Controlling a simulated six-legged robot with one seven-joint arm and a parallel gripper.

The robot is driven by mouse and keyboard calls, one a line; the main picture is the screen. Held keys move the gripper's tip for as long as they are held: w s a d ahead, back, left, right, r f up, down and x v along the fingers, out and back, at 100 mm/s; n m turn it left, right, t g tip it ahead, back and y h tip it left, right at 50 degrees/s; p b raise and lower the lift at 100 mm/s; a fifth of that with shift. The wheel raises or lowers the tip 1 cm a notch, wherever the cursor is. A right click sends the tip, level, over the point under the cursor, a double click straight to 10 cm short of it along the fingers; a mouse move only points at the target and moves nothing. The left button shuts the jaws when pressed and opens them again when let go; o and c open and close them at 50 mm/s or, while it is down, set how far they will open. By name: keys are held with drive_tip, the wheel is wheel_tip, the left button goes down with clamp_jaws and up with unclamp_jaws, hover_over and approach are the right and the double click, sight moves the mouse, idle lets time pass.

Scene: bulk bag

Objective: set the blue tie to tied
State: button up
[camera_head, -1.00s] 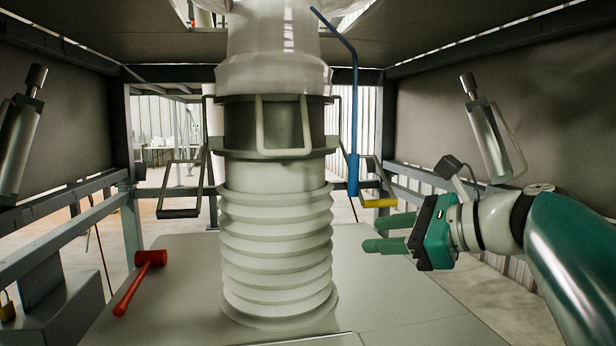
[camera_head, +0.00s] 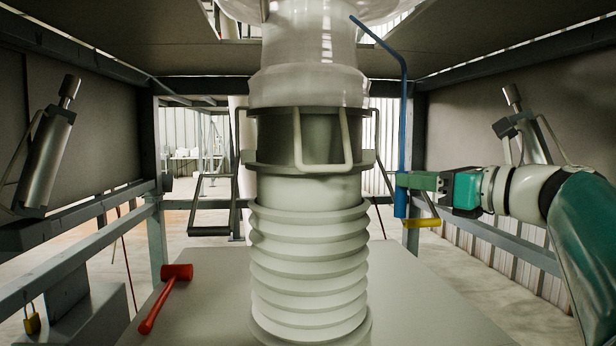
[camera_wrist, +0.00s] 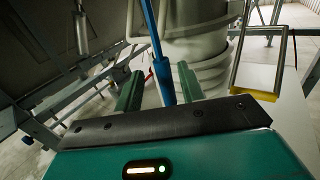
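The blue tie (camera_head: 404,110) is a thin bent cord that slants from the bag's clear spout (camera_head: 310,55) and hangs straight down, with a thicker lower end (camera_head: 400,205). My gripper (camera_head: 415,181) is level with the upper part of that thick end, to the right of the central column. In the wrist view the blue tie (camera_wrist: 163,65) runs between the two green fingers of my gripper (camera_wrist: 160,88), with gaps showing on both sides. The fingers are open around it. One finger hides a short piece of the tie in the head view.
The ribbed pale bellows (camera_head: 310,270) and dark clamp ring (camera_head: 280,140) stand left of my gripper. A yellow-gripped handle (camera_head: 422,222) is just below it. A red mallet (camera_head: 165,295) lies on the table (camera_head: 215,310). Metal cylinders (camera_head: 50,150) hang at both sides.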

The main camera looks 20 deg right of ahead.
drive_tip(key=x, duration=0.3)
drive_tip(key=shift+w+d+f, duration=0.15)
drive_tip(key=shift+w, duration=0.45)
drive_tip(key=shift+s+a, duration=0.15)
drive_tip(key=shift+a, duration=0.05)
drive_tip(key=shift+c, duration=0.5)
clamp_jaws()
wheel_tip(320, 180, up, 11)
drive_tip(key=shift+f, duration=0.15)
